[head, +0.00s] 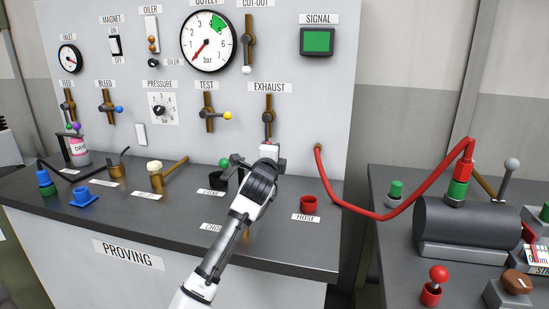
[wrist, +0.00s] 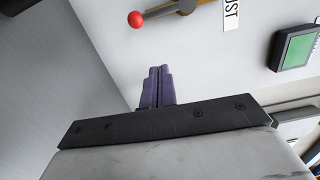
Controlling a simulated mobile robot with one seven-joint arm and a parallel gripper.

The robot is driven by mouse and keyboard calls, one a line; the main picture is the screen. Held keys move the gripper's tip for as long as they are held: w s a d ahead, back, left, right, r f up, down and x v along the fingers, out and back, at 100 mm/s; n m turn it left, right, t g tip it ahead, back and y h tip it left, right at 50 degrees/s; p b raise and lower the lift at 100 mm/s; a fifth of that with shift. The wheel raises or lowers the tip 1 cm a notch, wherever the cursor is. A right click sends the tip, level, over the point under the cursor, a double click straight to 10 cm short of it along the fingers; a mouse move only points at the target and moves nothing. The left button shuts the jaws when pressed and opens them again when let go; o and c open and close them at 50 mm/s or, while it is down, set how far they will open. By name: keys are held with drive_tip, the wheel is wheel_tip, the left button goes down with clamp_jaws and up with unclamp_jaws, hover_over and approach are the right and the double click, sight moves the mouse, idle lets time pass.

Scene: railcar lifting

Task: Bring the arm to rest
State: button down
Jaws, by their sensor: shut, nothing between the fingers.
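My arm reaches up from the bottom of the head view to the proving bench, in front of the panel. The fingers of my gripper (wrist: 158,86) are together and hold nothing in the wrist view. In the head view the fingers are hidden behind my own wrist. The exhaust valve lever (head: 268,117), with a red knob (wrist: 136,19), is close above my gripper. A gap shows between the knob and the fingers in the wrist view.
A red hose (head: 385,217) arcs from the panel to a dark cylinder (head: 465,222) on the right bench. The green signal lamp (head: 317,41) is at upper right.

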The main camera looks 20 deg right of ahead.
drive_tip(key=shift+s+a, duration=0.1)
drive_tip(key=shift+s, duration=0.15)
idle(0.3)
